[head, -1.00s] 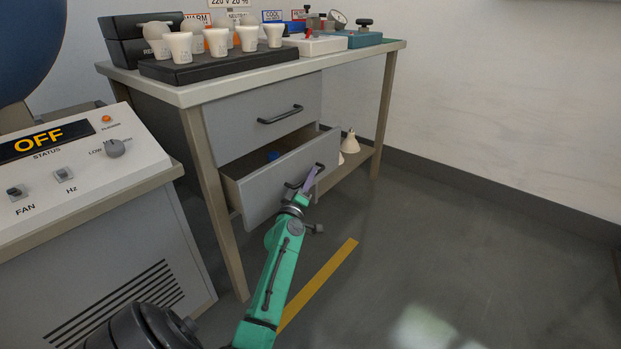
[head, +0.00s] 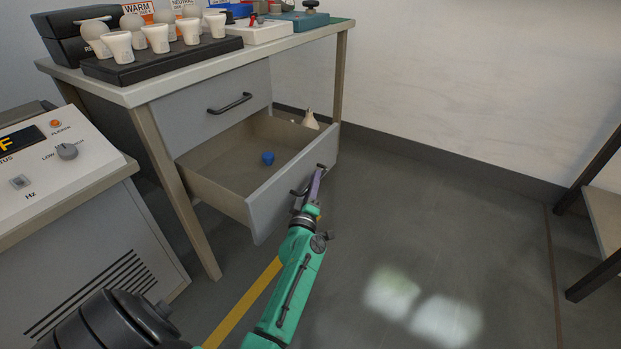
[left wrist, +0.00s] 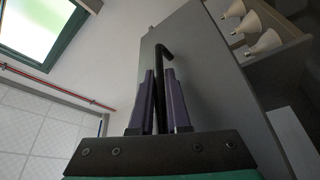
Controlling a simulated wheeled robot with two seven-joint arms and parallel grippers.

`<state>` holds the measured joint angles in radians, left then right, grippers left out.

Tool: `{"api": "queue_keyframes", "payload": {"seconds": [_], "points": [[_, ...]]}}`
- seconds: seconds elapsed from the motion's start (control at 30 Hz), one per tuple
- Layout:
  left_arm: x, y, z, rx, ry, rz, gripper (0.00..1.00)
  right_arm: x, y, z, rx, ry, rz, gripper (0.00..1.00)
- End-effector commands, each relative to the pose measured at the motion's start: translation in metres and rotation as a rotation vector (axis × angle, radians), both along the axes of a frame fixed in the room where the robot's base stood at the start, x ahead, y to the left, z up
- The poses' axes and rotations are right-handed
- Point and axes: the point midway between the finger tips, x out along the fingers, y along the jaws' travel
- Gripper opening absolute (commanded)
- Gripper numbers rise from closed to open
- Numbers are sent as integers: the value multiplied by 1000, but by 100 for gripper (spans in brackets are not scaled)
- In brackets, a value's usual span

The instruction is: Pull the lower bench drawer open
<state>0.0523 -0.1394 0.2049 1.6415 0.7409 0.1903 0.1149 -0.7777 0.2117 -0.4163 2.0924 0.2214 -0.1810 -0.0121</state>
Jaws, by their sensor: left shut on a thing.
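The lower bench drawer (head: 293,186) stands well open, pulled out from under the bench. Its inside shows, with a small blue object (head: 267,158) on its floor. My left gripper (head: 317,181) is at the drawer's front, shut on the dark bar handle. In the left wrist view, the gripper's two purple fingers (left wrist: 160,100) close around the handle (left wrist: 163,48), whose bent end sticks out above them. The drawer front (left wrist: 205,70) fills the area beside them. The upper drawer (head: 220,100) is closed. My right gripper is not in view.
Bulbs stand in a black rack (head: 160,64) on the bench top. A control console (head: 60,185) stands at the left. Another table (head: 606,215) is at the right edge. The floor between is clear.

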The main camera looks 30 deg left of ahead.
Motion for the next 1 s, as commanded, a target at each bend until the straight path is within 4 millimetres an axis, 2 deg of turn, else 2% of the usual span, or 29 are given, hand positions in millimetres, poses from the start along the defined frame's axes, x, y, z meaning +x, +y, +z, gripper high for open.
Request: {"api": "queue_keyframes", "payload": {"seconds": [0.3,0.33,0.37,0.77,1.0], "points": [[-1,0,-2,-1,3,1,0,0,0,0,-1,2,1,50],[-1,0,-2,-1,3,1,19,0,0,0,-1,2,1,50],[-1,0,-2,-1,3,1,27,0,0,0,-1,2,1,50],[-5,-2,-1,1,1,1,27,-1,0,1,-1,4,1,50],[-43,-16,-10,0,5,0,27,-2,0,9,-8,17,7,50]]}}
